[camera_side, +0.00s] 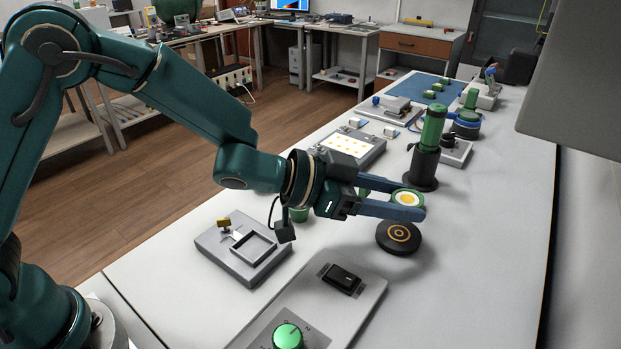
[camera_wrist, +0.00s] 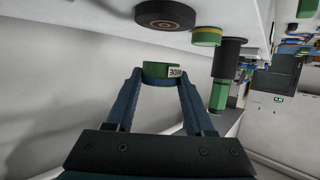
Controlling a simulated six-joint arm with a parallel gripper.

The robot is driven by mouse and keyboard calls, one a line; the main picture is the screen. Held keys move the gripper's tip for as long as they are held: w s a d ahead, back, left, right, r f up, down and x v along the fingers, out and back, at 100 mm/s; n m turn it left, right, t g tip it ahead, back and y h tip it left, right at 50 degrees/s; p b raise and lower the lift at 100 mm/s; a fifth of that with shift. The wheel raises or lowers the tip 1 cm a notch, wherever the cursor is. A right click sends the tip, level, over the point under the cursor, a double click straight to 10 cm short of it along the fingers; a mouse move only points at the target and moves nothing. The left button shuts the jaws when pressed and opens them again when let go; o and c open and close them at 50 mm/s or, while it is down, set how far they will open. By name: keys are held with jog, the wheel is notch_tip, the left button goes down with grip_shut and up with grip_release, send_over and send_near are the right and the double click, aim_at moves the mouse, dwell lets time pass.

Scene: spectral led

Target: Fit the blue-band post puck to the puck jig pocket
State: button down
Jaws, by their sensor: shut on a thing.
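The black disc (camera_side: 398,238) with orange rings stands below my gripper. A dark post with a green top (camera_side: 432,130) stands behind. Another green puck (camera_wrist: 207,38) with a yellow band shows in the wrist view. A switch panel (camera_side: 343,279) with a green knob lies in front.

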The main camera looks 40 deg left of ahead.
jog(key=a+r, duration=0.6)
jog(key=a, duration=0.5)
jog(key=shift+w+a+r, duration=0.25)
jog(key=shift+a+r, duration=0.05)
jog(key=shift+r, duration=0.1)
jog(key=c, duration=1.1)
grip_release()
grip_shut()
